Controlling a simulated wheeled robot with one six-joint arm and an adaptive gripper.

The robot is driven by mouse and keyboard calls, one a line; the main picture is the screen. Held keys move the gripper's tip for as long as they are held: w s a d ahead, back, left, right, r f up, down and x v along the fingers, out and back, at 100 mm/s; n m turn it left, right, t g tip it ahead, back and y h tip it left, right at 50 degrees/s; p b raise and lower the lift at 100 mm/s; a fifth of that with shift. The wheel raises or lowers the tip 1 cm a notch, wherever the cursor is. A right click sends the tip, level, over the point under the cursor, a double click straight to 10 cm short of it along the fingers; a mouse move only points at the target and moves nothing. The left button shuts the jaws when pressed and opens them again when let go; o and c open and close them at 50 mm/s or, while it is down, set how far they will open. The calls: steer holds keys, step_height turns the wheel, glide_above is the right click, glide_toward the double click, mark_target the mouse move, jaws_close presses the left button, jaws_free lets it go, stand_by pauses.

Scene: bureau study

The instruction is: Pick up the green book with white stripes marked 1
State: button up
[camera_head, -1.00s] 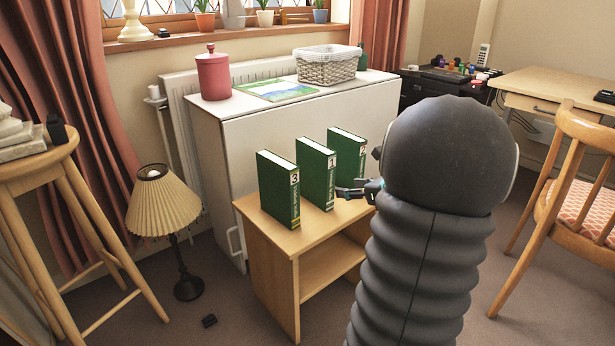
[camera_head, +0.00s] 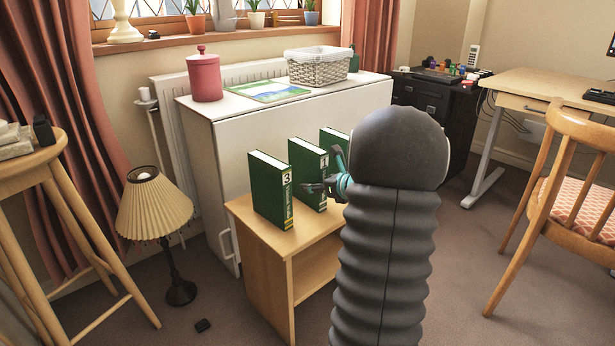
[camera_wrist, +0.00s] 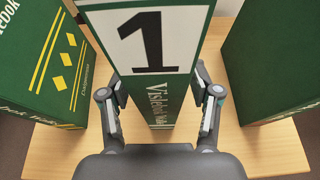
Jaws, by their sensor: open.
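Three green books stand upright in a row on a small wooden shelf unit (camera_head: 290,246). The middle one is the green book marked 1 (camera_head: 305,170); in the wrist view its spine, with a white "1" label (camera_wrist: 150,40), stands centred ahead. The book marked 3 (camera_head: 268,190) stands to its left, with yellow stripes and diamonds. The third book (camera_head: 332,138) is at the right, partly hidden by my arm. My gripper (camera_head: 326,180) is open at the spine of book 1; in the wrist view its fingers (camera_wrist: 160,110) lie one on each side of that spine.
The neighbouring books (camera_wrist: 45,60) and (camera_wrist: 270,65) stand close on both sides of my fingers. A white cabinet (camera_head: 240,150) stands behind the shelf unit. A lamp (camera_head: 155,205) is at left, a wooden chair (camera_head: 555,180) at right.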

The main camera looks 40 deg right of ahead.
steer(key=shift+x, duration=0.8)
jaws_close()
